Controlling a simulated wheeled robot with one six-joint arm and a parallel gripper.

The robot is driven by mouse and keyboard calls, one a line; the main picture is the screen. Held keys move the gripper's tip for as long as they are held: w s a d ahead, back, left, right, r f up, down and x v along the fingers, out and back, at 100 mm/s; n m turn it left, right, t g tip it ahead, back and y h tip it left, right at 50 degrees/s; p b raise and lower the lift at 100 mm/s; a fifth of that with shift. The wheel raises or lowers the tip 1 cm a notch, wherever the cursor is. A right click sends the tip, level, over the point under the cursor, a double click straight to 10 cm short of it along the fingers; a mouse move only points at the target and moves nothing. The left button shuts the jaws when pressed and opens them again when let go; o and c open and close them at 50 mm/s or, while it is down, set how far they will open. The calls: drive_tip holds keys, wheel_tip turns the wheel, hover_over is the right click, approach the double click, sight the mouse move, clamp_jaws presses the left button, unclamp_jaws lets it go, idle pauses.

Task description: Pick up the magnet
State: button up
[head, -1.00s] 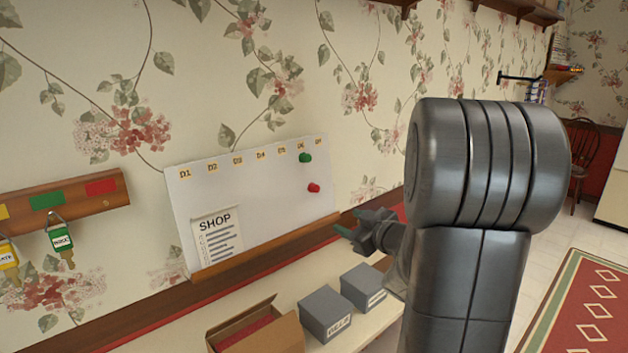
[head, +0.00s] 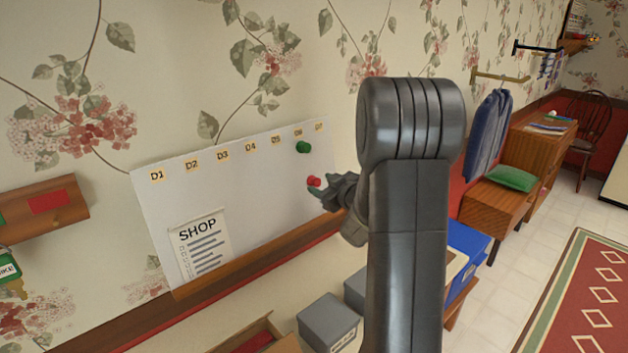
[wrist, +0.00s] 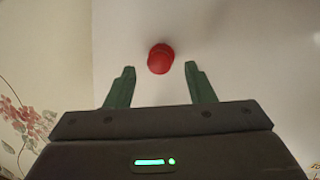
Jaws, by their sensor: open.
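A red magnet (head: 313,181) is on the white board (head: 190,200) on the wall, below the D6 label. A green magnet (head: 303,147) is above it, close to the D6 label. My gripper (head: 325,190) is in front of the board beside the red magnet. In the wrist view the red magnet (wrist: 161,58) lies just beyond the fingertips and between their lines. My gripper (wrist: 159,70) is open with nothing between its fingers.
A wooden ledge (head: 240,258) runs along the board's lower edge. A SHOP list (head: 200,243) is on the board's lower left. Grey boxes (head: 327,322) and an open cardboard box stand below. A wooden key rack (head: 45,209) is on the wall at left.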

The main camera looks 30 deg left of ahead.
drive_tip(key=shift+x, duration=1.25)
drive_tip(key=shift+c, duration=0.4)
drive_tip(key=c, duration=0.9)
drive_tip(key=shift+c, duration=0.2)
drive_tip(key=shift+d+r, duration=0.1)
